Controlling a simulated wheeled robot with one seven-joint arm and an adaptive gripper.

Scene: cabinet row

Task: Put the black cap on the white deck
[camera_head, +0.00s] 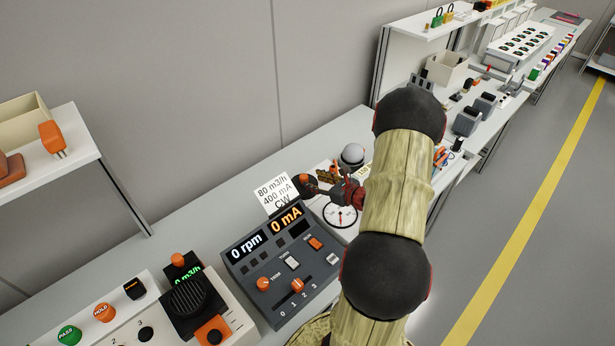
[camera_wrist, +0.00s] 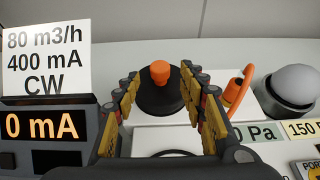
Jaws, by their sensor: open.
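The black cap (camera_wrist: 152,98), a dark cone-like piece with an orange knob on top, stands upright on or behind a white surface in the wrist view. It also shows small in the head view (camera_head: 307,184), beside my gripper. The white deck (camera_wrist: 150,140) appears as a pale top under and in front of the cap; I cannot tell whether the cap rests on it. My gripper (camera_wrist: 160,82) is open, with a finger on each side of the cap in the picture. Contact cannot be told. In the head view my arm covers part of this area.
A dark control box (camera_head: 280,262) with lit displays and a white card (camera_head: 275,192) stands left of my gripper. A grey dome (camera_wrist: 293,86) and an orange hook-shaped piece (camera_wrist: 238,88) stand right of the cap. A round gauge (camera_head: 340,215) lies close in front.

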